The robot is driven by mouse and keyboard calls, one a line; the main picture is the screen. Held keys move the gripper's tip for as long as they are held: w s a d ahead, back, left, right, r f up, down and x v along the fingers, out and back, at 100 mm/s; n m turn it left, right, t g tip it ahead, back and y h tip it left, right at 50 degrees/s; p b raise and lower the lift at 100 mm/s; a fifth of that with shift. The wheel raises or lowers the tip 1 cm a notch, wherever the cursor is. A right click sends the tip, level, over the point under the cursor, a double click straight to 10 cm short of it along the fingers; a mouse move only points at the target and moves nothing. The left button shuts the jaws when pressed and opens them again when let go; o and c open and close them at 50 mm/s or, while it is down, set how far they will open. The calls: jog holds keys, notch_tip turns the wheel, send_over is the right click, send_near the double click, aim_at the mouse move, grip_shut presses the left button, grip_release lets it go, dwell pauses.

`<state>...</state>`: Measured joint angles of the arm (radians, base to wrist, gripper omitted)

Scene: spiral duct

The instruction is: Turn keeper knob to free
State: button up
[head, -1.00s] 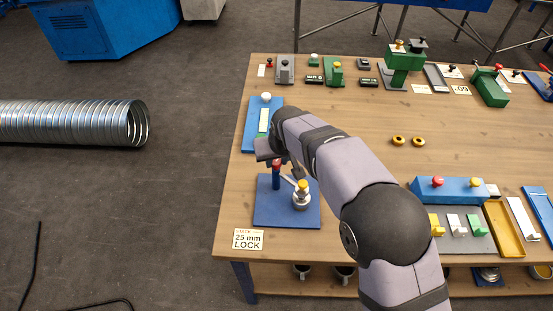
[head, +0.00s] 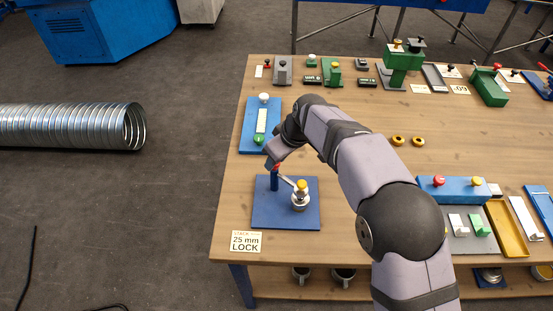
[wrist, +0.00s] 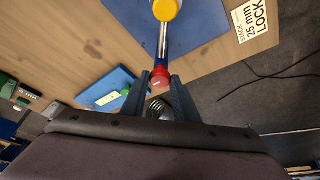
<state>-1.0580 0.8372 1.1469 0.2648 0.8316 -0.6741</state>
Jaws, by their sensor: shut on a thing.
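A red knob (wrist: 160,77) sits on top of a blue post (head: 275,182) on a square blue plate (head: 265,215) near the table's front left. My gripper (wrist: 160,85) is shut on the red knob, one finger on each side; in the head view my gripper (head: 275,164) is over the post from behind. A metal bar (wrist: 163,42) runs from the post to a yellow-topped metal fitting (head: 301,196), whose yellow cap (wrist: 166,9) also shows in the wrist view. The gripper partly hides the red knob in the head view.
A "25 mm LOCK" card (head: 246,241) lies at the front left corner. Behind stands a blue plate (head: 248,125) with a green knob (head: 258,140) and a white knob (head: 264,98).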

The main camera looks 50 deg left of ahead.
jog(key=o, duration=1)
jog(key=shift+o, duration=0.2)
jog(key=shift+r, duration=0.15)
jog(key=b+v, duration=0.2)
jog(key=v, duration=0.5)
jog(key=shift+b, duration=0.4)
jog(key=w+d+f+m+h, duration=0.1)
jog(key=w+d+m, duration=0.2)
jog(key=d, duration=0.7)
jog(key=w+d+f+m+t+h, duration=0.1)
jog(key=w+d+f+m, duration=0.2)
jog(key=d, duration=0.7)
jog(key=w+d+m+h, duration=0.1)
jog(key=w+d+m, duration=0.25)
jog(key=d, duration=0.75)
jog(key=s+d+f+m, duration=0.2)
jog(key=s+d+m, duration=0.1)
jog(key=d, duration=0.4)
jog(key=s+d+f+m+h, duration=0.1)
jog(key=s+d+f+m, duration=0.1)
jog(key=s+d, duration=0.4)
jog(key=s+d+f+m+g, duration=0.1)
jog(key=s+d+f+m, duration=0.1)
jog(key=d, duration=0.7)
jog(key=s+m, duration=0.1)
jog(key=s, duration=0.1)
jog(key=shift+s+d+f+m+h, duration=0.15)
jog(key=shift+s+d+m+h, duration=0.15)
jog(key=shift+d+m, duration=0.05)
